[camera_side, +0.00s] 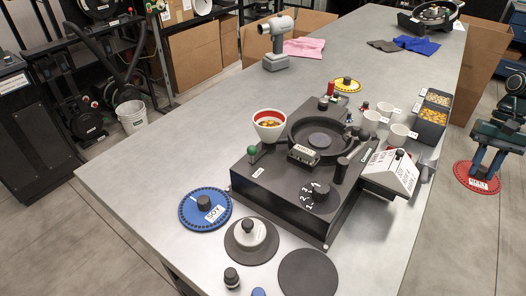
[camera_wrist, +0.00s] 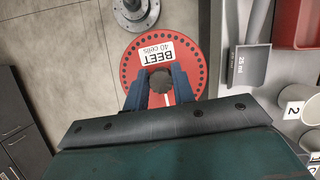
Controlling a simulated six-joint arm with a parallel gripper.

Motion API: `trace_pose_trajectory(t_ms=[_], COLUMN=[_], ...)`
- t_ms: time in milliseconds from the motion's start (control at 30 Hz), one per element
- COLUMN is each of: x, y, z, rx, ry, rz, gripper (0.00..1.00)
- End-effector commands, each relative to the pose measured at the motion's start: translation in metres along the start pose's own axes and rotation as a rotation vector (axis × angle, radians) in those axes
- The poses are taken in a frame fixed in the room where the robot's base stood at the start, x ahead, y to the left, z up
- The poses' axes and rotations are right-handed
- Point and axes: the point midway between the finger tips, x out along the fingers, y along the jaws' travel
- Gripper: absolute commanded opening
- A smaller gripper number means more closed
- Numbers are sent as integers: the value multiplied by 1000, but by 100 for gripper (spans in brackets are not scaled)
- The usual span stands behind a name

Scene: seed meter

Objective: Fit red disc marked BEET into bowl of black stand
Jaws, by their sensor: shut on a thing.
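The red disc marked BEET (camera_side: 469,178) is held out past the right edge of the table, with floor behind it in the side view. In the wrist view the disc (camera_wrist: 135,75) shows its label and a ring of small holes. My gripper (camera_wrist: 161,88) is shut on the disc's dark central knob; it is at the far right in the side view (camera_side: 482,174). The black stand (camera_side: 262,195) is on the table, well left of my gripper. Its round bowl (camera_side: 296,130) is open on top, with a hub in the middle.
A white card holder (camera_side: 392,172), white cups (camera_side: 371,120) and a seed tray (camera_side: 432,118) line the table's right side. A blue SOY disc (camera_side: 190,213), a knobbed lid (camera_side: 262,248) and a black disc (camera_side: 308,275) lie in front.

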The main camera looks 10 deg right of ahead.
Motion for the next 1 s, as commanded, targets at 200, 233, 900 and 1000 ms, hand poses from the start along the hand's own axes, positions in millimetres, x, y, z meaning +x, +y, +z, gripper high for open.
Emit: trace_pose_trajectory(t_ms=[200,233,900,1000], x=[-15,-16,-45,-50], y=[-10,-13,-114,-131], z=[-6,-7,-8,-6], rx=[143,160,464,512], ry=[1,1,2,2], rz=[-53,-60,-171,-189], gripper=[1,1,1,1])
